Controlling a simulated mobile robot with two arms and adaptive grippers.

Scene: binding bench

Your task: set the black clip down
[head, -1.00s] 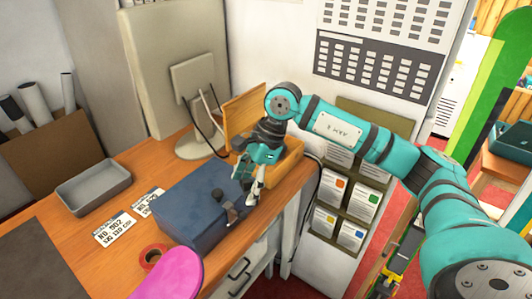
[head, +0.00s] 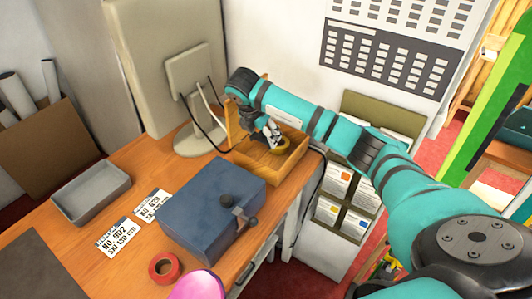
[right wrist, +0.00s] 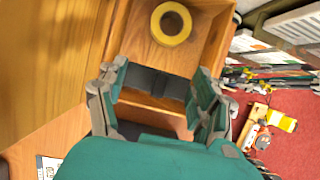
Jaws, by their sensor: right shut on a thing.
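My right gripper (head: 274,138) is over the open wooden box (head: 298,155) at the back right of the bench. In the right wrist view, the right gripper (right wrist: 160,95) is shut on the black clip (right wrist: 154,82), a dark piece spanning the gap between its fingers. The clip is over the near part of the wooden box (right wrist: 213,45); I cannot tell whether it touches the box. A yellow tape roll (right wrist: 172,23) lies in the box beyond the clip. In the head view the clip cannot be made out. My left gripper is not in view.
A blue box (head: 205,195) with a dark latch stands in front of the wooden box. A monitor (head: 190,75) stands behind.

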